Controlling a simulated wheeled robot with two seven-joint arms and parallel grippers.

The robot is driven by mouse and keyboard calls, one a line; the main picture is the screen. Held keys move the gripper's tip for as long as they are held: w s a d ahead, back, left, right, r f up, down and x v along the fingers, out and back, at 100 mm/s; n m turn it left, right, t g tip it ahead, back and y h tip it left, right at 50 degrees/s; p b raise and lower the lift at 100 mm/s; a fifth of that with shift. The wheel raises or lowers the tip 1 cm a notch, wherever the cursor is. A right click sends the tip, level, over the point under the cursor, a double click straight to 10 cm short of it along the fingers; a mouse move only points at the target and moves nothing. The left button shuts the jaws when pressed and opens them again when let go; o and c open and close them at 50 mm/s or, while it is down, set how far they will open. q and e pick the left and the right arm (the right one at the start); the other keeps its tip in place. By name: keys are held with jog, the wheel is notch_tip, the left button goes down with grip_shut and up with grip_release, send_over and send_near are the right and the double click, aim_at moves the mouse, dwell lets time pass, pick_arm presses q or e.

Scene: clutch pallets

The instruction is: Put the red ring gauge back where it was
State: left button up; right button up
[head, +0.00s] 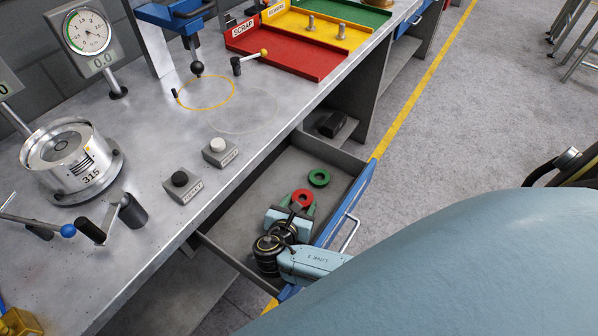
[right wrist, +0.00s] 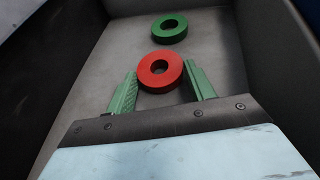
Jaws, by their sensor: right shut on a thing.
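The red ring gauge (right wrist: 147,76) is between the two green fingers of my right gripper (right wrist: 160,75), which is shut on it. In the head view the red ring (head: 294,194) and my right gripper (head: 300,204) are inside the open drawer (head: 240,190). The ring is flat and level, at or just above the drawer floor; I cannot tell if it touches. A green ring gauge (head: 319,177) lies flat on the drawer floor just beyond it; it also shows in the right wrist view (right wrist: 160,30). My left gripper is out of view.
The drawer's blue front (head: 350,207) and side walls surround the gripper closely. On the bench above stand two button boxes (head: 183,187), a round gauge fixture (head: 75,165), a dial (head: 88,32) and a red scrap tray (head: 290,55). A yellow loop (head: 209,108) marks the bench top.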

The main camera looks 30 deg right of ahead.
jog(key=o, duration=1.1)
jog(key=shift+r, duration=0.1)
jog(key=shift+r, duration=0.3)
jog(key=p+v, duration=0.2)
jog(key=v, duration=1)
jog(key=shift+r, duration=0.25)
